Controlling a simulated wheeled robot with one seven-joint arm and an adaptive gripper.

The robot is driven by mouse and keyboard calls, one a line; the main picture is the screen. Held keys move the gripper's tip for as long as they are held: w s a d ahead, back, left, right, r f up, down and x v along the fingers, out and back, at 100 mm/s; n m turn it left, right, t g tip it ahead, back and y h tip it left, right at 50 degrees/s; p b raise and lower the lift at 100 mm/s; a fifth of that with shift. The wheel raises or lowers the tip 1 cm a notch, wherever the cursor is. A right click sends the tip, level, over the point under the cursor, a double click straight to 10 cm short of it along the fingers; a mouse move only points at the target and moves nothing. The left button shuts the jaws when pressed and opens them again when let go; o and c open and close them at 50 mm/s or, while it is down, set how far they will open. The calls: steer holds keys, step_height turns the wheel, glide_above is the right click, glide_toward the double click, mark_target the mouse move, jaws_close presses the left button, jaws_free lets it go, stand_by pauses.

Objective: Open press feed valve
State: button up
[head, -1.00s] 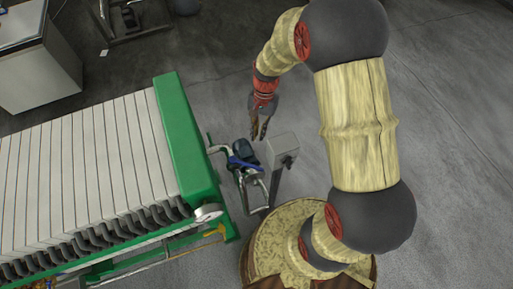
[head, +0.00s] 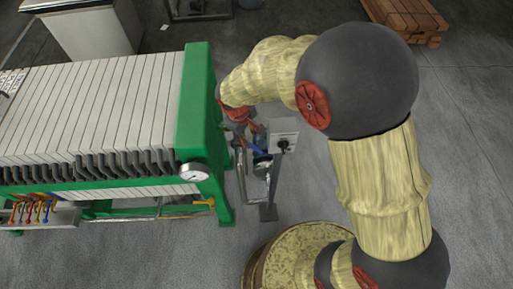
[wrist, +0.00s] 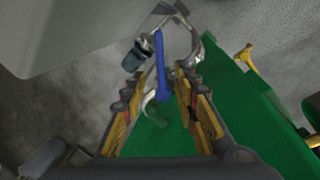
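The feed valve shows a long blue lever (wrist: 161,62) on a silver pipe (wrist: 190,40) in the wrist view. In the head view the lever (head: 257,149) is partly hidden, beside the green end frame of the press. My gripper (wrist: 155,90) is open, its two padded fingers apart. In the wrist view the near end of the lever lies between the fingertips. Whether a finger touches it, I cannot tell. In the head view my gripper (head: 243,125) is at the valve, mostly hidden by my own wrist.
The filter press (head: 196,120) with its green frame stands at the left. A grey box with a knob (head: 284,140) stands on a post just right of the valve. A yellow handle (head: 204,203) sits low on the press. Open floor lies right; stacked timber (head: 405,18) is at the back.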

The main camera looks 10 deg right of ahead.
mark_target(252, 145)
steer(key=f, duration=0.2)
steer(key=f+b, duration=0.1)
steer(key=f, duration=0.2)
steer(key=w+d+f, duration=0.1)
steer(key=f, duration=0.1)
steer(key=shift+w+f+b, duration=0.1)
steer(key=shift+f+b, duration=0.25)
steer(key=shift+b, duration=0.05)
steer(key=shift+c, duration=1.2)
jaws_close()
